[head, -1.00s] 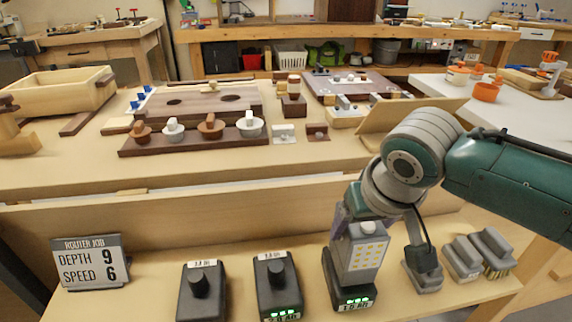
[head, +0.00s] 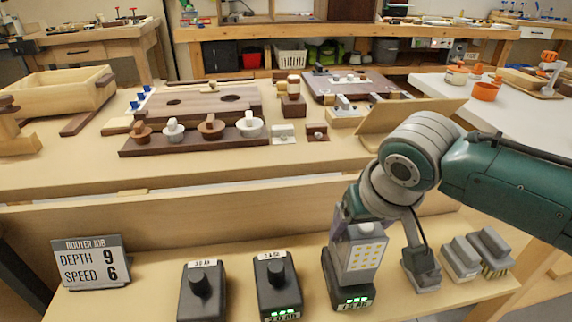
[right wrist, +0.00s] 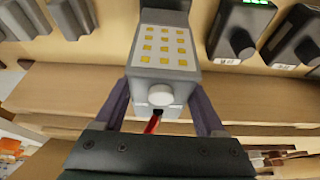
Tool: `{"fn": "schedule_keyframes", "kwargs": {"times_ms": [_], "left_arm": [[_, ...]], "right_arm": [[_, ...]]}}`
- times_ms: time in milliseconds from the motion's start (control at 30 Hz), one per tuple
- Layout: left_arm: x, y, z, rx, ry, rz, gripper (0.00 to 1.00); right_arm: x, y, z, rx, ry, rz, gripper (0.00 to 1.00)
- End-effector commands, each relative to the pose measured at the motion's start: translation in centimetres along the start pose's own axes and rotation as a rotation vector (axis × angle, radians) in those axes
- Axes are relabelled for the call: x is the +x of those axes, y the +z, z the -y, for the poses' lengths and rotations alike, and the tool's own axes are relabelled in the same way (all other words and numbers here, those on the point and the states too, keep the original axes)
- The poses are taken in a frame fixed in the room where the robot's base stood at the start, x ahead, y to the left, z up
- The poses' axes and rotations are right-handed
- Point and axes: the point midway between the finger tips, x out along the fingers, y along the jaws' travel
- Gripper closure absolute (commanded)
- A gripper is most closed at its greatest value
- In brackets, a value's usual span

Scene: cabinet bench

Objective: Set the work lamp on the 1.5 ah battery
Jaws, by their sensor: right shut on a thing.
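The work lamp (head: 364,254) is a grey block with a panel of yellow LEDs. It stands upright over the rightmost black battery (head: 352,298), which has lit green lights, and appears to rest on it. My right gripper (head: 354,210) is shut on the lamp's upper part from above. In the right wrist view the gripper (right wrist: 160,97) has a finger on each side of the lamp (right wrist: 163,48). The middle battery (head: 276,290) and left battery (head: 202,292) stand apart to the left. Their labels are too small to read surely. My left gripper is out of view.
A router job sign (head: 91,263) stands at the shelf's left. Several grey brushes or blocks (head: 462,258) stand right of the lamp. Behind is a raised bench (head: 60,175) with a dark rack of knobs (head: 195,142) and a wooden tray (head: 60,92).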

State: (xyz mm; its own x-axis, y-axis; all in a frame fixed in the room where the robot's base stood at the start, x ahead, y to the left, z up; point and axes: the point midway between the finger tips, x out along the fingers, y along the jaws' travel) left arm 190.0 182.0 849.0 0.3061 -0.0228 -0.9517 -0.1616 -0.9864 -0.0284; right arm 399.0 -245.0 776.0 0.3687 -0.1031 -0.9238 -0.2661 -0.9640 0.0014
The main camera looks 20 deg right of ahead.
Motion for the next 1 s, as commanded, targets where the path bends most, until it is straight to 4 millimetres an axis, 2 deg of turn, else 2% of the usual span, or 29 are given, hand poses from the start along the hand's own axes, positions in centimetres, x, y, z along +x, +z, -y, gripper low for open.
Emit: {"fn": "schedule_keyframes", "kwargs": {"times_ms": [567,600,700,1000], "left_arm": [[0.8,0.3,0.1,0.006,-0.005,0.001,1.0],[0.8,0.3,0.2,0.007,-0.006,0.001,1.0],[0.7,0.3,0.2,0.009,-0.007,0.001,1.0],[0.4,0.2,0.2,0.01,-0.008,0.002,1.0]], "right_arm": [[1.1,0.4,0.0,0.0,-0.001,-0.003,1.0],[1.1,0.4,0.0,0.0,-0.001,-0.003,0.27],[1.0,0.3,0.0,0.0,-0.001,-0.002,0.15],[0.8,0.4,0.0,0.0,0.0,0.001,0.15]]}}
